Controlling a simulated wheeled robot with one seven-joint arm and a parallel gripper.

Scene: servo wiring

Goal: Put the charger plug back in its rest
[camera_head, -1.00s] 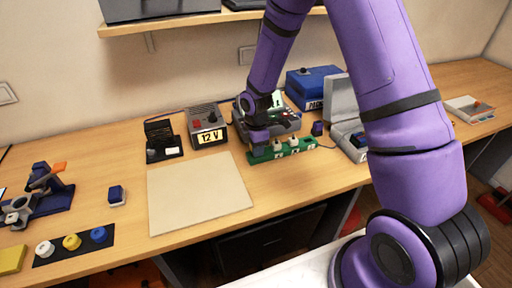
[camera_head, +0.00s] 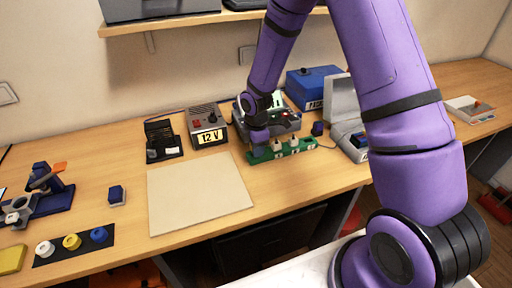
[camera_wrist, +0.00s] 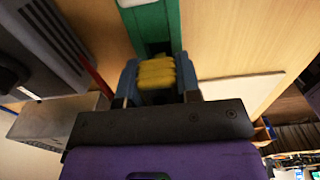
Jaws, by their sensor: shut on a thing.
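My gripper (camera_wrist: 158,82) is shut on a yellow ribbed piece, which looks like the charger plug (camera_wrist: 157,73). The blue-grey fingers stand on both sides of it in the wrist view. A green strip (camera_wrist: 151,22) lies just beyond the fingertips. In the head view my gripper (camera_head: 258,145) is at the left end of the green strip (camera_head: 283,153), which carries several white pieces. The held plug is hidden there by my gripper. I cannot tell whether the plug touches the strip or which part is its rest.
A grey 12 V supply (camera_head: 208,127) stands to the left, a blue box (camera_head: 312,88) behind, and an open grey case (camera_head: 341,105) to the right. A pale mat (camera_head: 200,193) lies bare in front. A small blue block (camera_head: 317,129) stands near the strip.

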